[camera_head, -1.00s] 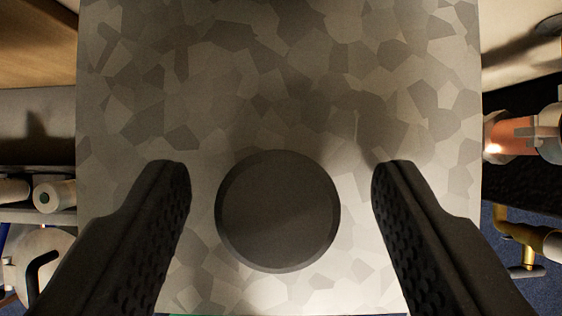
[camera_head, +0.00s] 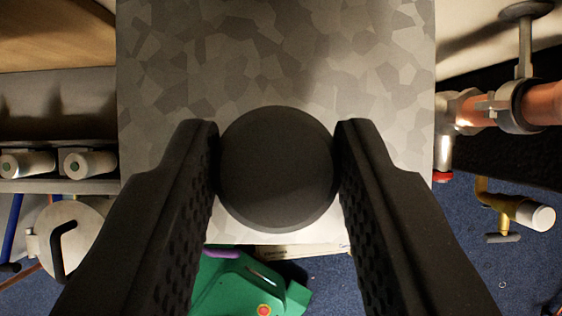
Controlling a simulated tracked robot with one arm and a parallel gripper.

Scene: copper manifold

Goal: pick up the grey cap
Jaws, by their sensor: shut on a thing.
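The grey cap (camera_head: 276,168) is a dark round disc in the middle of the head camera view. My gripper (camera_head: 277,150) has one black finger on each side of it, both touching its edge, and is shut on it. The cap appears to be above the patterned grey metal surface (camera_head: 280,50); how high I cannot tell. The cap's underside is hidden.
Copper pipe (camera_head: 545,103) with metal fittings is at the right, above a yellow valve part (camera_head: 510,208). Grey cylinders (camera_head: 88,162) and a round lidded item (camera_head: 75,238) are at the left. A green object (camera_head: 240,285) lies below on the blue floor (camera_head: 420,220).

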